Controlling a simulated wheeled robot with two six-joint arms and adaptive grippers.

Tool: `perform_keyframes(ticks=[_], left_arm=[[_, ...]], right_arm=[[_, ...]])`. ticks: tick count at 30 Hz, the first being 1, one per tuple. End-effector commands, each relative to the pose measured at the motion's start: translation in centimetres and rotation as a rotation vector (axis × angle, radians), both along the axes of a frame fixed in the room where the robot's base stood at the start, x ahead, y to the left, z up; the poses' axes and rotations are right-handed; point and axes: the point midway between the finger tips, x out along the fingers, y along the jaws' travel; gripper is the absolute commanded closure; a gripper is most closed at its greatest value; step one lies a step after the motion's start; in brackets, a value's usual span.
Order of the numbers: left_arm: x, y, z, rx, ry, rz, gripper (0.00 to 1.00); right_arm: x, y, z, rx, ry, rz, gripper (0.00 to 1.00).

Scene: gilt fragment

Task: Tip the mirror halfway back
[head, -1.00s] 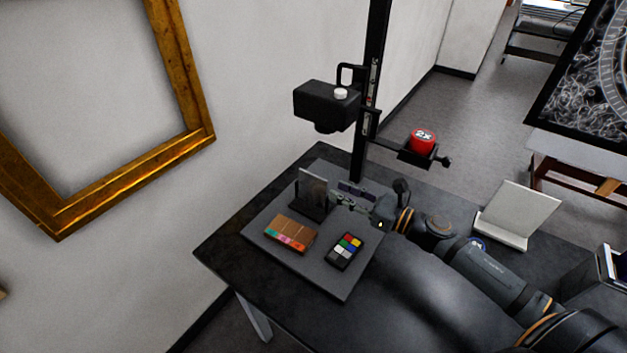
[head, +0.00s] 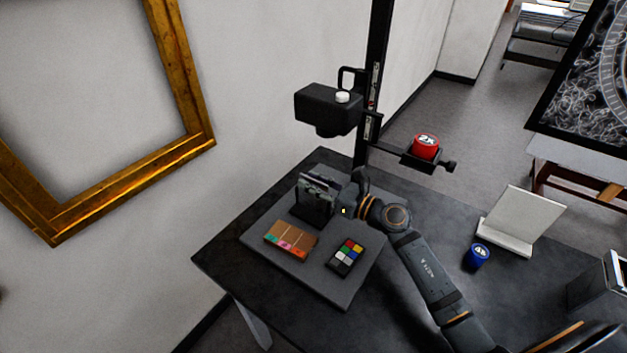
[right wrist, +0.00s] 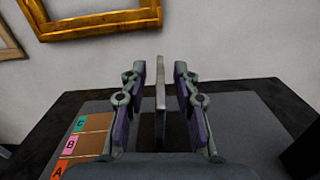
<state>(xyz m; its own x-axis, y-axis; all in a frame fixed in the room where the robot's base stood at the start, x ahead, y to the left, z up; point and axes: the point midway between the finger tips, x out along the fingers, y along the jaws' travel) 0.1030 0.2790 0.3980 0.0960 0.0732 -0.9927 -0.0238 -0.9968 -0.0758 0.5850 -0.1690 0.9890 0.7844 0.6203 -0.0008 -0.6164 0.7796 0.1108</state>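The mirror (right wrist: 160,105) is a thin, upright panel, seen nearly edge-on in the right wrist view. In the head view it is on a small black stand (head: 309,216) on the grey board, largely covered by my right gripper (head: 320,184). My right gripper also shows in the right wrist view (right wrist: 160,95), with a finger on each side of the mirror. It is open, with a gap between each finger and the panel. The mirror looks close to vertical. My left gripper is not in view.
A brown card with coloured tabs (head: 291,240) and a colour chart (head: 346,256) lie on the grey board (head: 330,291). A black column (head: 376,80) carries a camera (head: 327,108) and a red 2x cap (head: 426,146). A blue 4x cap (head: 479,254) stands right.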

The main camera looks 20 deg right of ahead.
Motion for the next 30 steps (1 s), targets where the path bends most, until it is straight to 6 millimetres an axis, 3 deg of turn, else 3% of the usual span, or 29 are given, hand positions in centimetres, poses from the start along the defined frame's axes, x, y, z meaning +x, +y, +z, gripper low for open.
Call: perform_keyframes(ticks=[6,13,30], left_arm=[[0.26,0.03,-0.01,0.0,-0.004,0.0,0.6],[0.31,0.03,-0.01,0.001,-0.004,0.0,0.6],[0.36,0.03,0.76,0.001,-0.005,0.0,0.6]], right_arm=[[0.02,0.01,-0.06,0.0,0.0,0.0,0.7],[0.0,0.0,-0.05,0.0,0.0,0.0,1.0],[0.27,-0.36,0.05,0.075,0.06,-0.001,1.0]])
